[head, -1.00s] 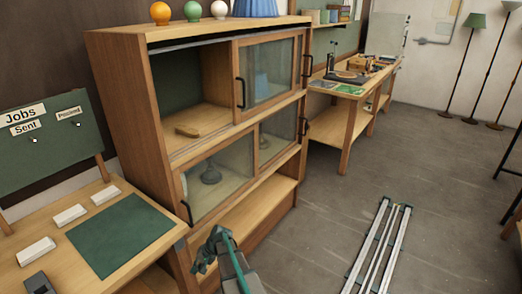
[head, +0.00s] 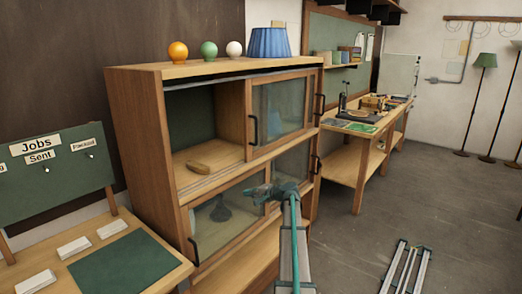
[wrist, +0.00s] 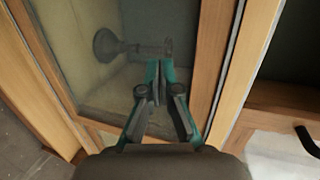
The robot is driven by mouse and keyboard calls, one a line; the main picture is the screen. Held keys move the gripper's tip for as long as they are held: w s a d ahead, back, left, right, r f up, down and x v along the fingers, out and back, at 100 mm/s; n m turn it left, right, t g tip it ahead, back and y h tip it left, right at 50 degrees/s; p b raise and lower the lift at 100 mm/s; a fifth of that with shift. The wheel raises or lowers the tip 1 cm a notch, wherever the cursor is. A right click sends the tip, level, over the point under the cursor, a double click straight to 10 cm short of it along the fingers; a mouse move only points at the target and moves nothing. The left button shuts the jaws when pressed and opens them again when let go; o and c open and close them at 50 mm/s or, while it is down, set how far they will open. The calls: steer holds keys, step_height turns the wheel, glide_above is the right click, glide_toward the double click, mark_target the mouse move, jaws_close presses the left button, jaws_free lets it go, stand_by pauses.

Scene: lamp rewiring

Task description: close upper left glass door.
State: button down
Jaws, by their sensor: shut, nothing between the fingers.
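The wooden cabinet (head: 140,130) has sliding glass doors in two rows. Its upper left bay (head: 190,115) is uncovered, with a small tan wooden piece (head: 198,165) inside. Framed glass (head: 283,108) covers the upper right bay, with a black handle (head: 252,130) at its left edge and another (head: 319,110) at its right. My gripper (head: 258,191) is in front of the lower doors, below and right of the open bay. In the wrist view its shut, empty fingers (wrist: 160,72) are before a glass pane with a grey lamp base (wrist: 108,44) behind it. Contact with the glass cannot be told.
The lower left glass door (head: 230,225) has a black handle (head: 194,251). Coloured balls and a blue lampshade (head: 268,42) stand on the cabinet top. A table with a green mat (head: 125,265) is at left, a workbench (head: 350,150) at right. Metal rails (head: 408,268) lie on open floor.

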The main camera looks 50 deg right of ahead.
steer(key=s+d+r+m+t+h, duration=0.1)
steer(key=s+d+r+t, duration=0.15)
steer(key=d+r, duration=0.6)
steer(key=s+d+r+m+t+h, duration=0.1)
steer(key=s+d+r, duration=0.2)
steer(key=d+r, duration=0.55)
steer(key=p, duration=0.3)
glide_toward(264, 141)
steer(key=w+a+r, duration=0.2)
steer(key=w+a, duration=0.3)
steer(key=w, duration=0.1)
steer(key=shift+s+a+f+p, duration=0.1)
steer(key=shift+s+a+p, duration=0.25)
steer(key=shift+a, duration=0.3)
steer(key=shift+s+a+p, duration=0.3)
steer(key=shift+a, duration=0.3)
steer(key=shift+s+a+f+p, duration=0.1)
steer(key=shift+s+a+p, duration=0.25)
steer(key=shift+a, duration=0.3)
